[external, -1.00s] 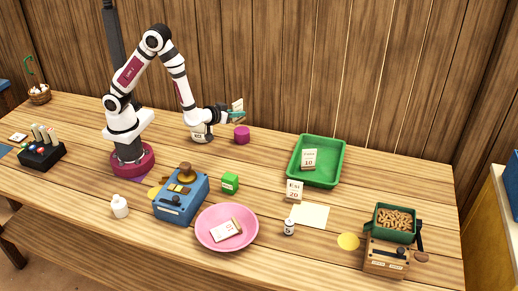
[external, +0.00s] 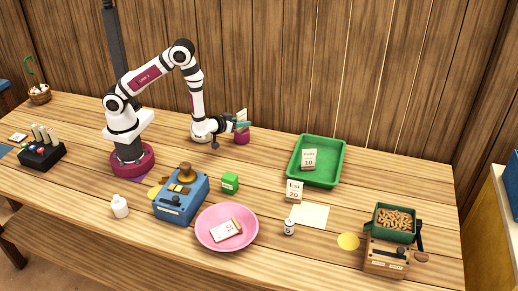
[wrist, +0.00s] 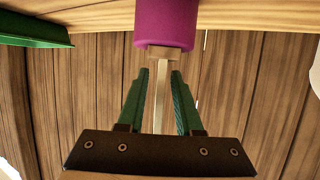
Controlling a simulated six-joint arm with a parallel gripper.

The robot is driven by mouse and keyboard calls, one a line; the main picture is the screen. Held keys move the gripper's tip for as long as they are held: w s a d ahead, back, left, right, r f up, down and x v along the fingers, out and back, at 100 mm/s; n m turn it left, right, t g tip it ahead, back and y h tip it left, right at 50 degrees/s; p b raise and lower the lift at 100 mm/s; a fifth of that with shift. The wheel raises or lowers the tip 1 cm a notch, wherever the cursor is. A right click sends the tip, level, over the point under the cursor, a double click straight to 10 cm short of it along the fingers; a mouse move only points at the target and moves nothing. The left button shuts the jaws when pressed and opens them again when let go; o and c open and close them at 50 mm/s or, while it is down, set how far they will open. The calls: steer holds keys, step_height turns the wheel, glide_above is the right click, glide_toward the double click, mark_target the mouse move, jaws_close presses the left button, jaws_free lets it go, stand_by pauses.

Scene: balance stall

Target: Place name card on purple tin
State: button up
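The name card (external: 242,115), a pale upright card, is just above the purple tin (external: 242,139) in the external view. The wrist view is upside down: the tin (wrist: 165,25) is at the top and the card (wrist: 161,108) shows edge-on below it. The card's tan foot (wrist: 164,53) meets the tin's top face, seemingly resting on it. My gripper (external: 243,126) is level with the card. In the wrist view its green fingers (wrist: 160,74) stand either side of the card with narrow gaps, so it looks open around it.
The wooden wall stands close behind. A green tray (external: 318,178) with a price card is to the right. The table between tin and tray is clear.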

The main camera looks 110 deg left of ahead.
steer(key=shift+r, duration=0.2)
steer(key=v, duration=1.2)
steer(key=w+d+m+t+h, duration=0.2)
steer(key=w+d+m+h, duration=0.1)
steer(key=w+d+h, duration=0.3)
steer(key=s+d+r+m+h, duration=0.1)
steer(key=d+r+m+h, duration=0.1)
steer(key=d+m+h, duration=0.3)
steer(key=s+d+r+m+h, duration=0.2)
steer(key=d, duration=0.5)
steer(key=s+a+r+m+g, duration=0.1)
steer(key=s+r+m+g, duration=0.1)
steer(key=s, duration=0.5)
steer(key=s+a+r+m+g+y, duration=0.1)
steer(key=s+a+r+m+g, duration=0.1)
steer(key=s, duration=0.5)
steer(key=s+a+r+m+g+y, duration=0.1)
steer(key=s+r+m+g, duration=0.1)
steer(key=s+m, duration=0.3)
steer(key=shift+s+a+r+g, duration=0.4)
steer(key=shift+s+g, duration=0.3)
steer(key=shift+s, duration=0.25)
